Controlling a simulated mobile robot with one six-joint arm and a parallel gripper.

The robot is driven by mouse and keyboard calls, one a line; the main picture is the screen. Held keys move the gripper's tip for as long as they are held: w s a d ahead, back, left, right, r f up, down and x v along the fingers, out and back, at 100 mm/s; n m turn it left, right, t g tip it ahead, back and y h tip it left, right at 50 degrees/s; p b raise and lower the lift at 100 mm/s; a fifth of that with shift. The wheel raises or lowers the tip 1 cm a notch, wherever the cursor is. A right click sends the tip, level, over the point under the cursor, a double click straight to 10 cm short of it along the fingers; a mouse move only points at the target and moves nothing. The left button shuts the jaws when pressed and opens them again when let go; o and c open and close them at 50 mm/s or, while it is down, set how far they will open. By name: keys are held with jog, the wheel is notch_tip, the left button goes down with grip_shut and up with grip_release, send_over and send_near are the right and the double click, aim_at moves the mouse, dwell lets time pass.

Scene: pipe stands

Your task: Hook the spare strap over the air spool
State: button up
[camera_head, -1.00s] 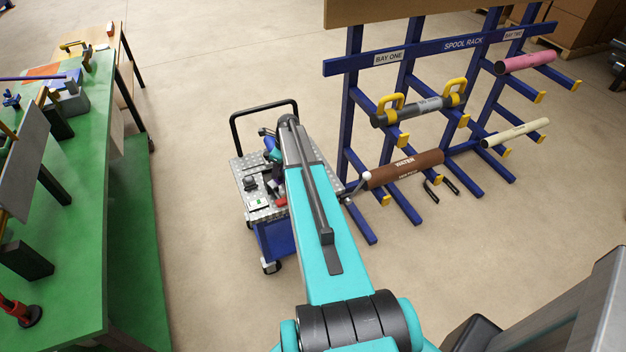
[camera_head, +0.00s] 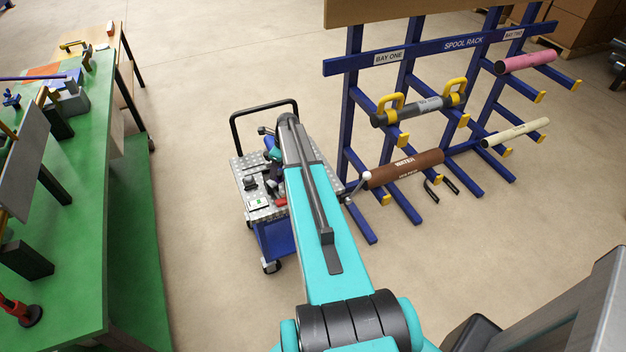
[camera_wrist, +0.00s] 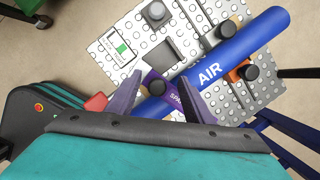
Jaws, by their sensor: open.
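In the wrist view the blue air spool (camera_wrist: 211,72), marked AIR, lies diagonally over the metal trolley top. My gripper (camera_wrist: 160,92) is open, one finger on each side of the strap and knob. I cannot tell whether the fingers touch the strap, or whether it is around the spool or beside it. An orange strap (camera_wrist: 236,74) with a black knob shows farther along the spool. My arm hides most of this in the head view.
The trolley (camera_head: 243,176) has a black handle and a small device with a green screen (camera_wrist: 121,46). The spool rack (camera_head: 447,45) stands to the right, holding a brown WATER spool (camera_head: 407,169) and others. A green bench (camera_head: 85,200) is at left; floor between is clear.

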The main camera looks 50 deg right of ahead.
jog(key=shift+w+a+p+v, duration=0.1)
jog(key=shift+w+p+v, duration=0.15)
jog(key=shift+p+v, duration=0.6)
jog(key=shift+w+a+p+v, duration=0.1)
jog(key=shift+w+p+v, duration=0.2)
jog(key=shift+v, duration=1.1)
jog(key=shift+w+a+p+v, duration=0.1)
jog(key=shift+w+p+v, duration=0.1)
jog(key=shift+p+v, duration=0.65)
jog(key=shift+r, duration=0.45)
jog(key=shift+s, duration=0.1)
